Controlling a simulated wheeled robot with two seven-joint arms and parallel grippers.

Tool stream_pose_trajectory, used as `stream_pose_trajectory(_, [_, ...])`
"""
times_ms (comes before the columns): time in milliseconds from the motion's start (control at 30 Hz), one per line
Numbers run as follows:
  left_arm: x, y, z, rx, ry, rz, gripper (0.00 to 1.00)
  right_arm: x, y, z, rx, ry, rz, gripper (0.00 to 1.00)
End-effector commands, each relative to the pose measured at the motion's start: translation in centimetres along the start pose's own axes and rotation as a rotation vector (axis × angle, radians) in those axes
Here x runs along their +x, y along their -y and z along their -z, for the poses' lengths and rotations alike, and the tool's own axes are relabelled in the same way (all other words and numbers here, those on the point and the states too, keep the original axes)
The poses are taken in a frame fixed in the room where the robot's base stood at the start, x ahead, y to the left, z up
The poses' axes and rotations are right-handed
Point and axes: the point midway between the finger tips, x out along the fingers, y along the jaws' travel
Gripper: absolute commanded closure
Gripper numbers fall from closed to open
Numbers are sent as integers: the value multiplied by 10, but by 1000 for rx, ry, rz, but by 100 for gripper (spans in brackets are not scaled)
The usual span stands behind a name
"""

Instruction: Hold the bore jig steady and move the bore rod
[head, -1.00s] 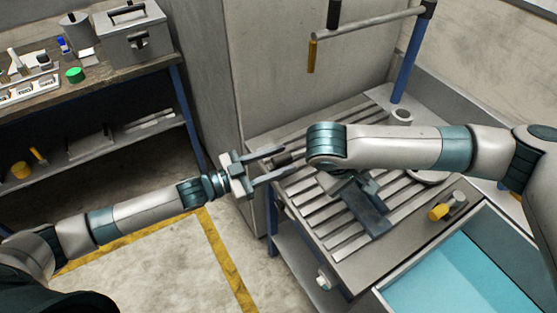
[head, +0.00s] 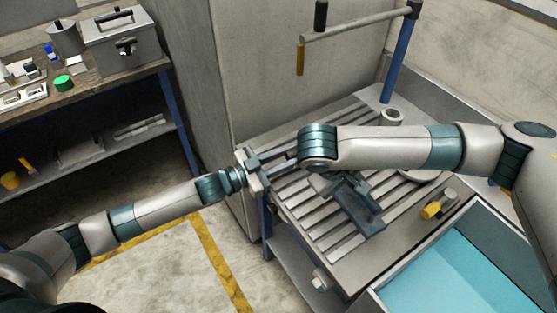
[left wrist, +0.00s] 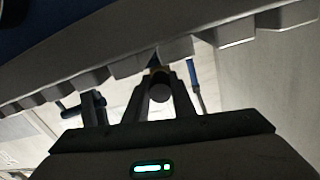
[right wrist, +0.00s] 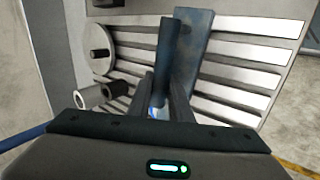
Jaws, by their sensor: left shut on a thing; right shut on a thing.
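The bore jig (head: 366,222), a blue-grey piece with a flat plate, is over the slotted metal table (head: 345,238). In the right wrist view its plate (right wrist: 197,50) lies behind a dark bar between my right fingers (right wrist: 160,104). My right gripper is shut on the jig; the right arm hides most of this grip in the head view. My left gripper (head: 292,159) reaches in from the left and is shut on the bore rod. The left wrist view shows the rod's dark round end (left wrist: 160,91) between the fingers. How deep the rod sits in the jig is hidden.
A grey cup-like ring (head: 392,116) and a small yellow-ended part (head: 432,210) are on the table. An open drawer with a blue inside (head: 450,270) is at the front right. A rail on a blue post (head: 400,60) stands behind. A workbench (head: 100,85) is at the left.

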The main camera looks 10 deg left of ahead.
Motion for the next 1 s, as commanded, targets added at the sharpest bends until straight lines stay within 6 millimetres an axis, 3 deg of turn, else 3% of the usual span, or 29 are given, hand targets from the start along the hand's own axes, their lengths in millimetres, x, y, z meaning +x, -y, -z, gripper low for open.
stream_pose_trajectory(267, [3, 0, 0, -1, 2, 0, 100, -1, 1, 1, -3, -3, 2, 100])
stream_pose_trajectory(300, [3, 0, 0, -1, 2, 0, 75, -1, 1, 1, -2, -3, 2, 100])
stream_pose_trajectory(367, [3, 0, 0, -1, 2, 0, 61, -1, 1, 1, -2, -3, 2, 100])
stream_pose_trajectory(400, [3, 0, 0, -1, 1, 0, 58, -1, 1, 1, -2, -3, 2, 100])
stream_pose_trajectory(767, [0, 0, 0, -1, 1, 0, 58, -1, 0, 0, 0, -2, 0, 100])
stream_pose_trajectory(1000, [-20, 0, -1, -1, 3, 1, 58, -1, 0, 0, 0, -1, 0, 100])
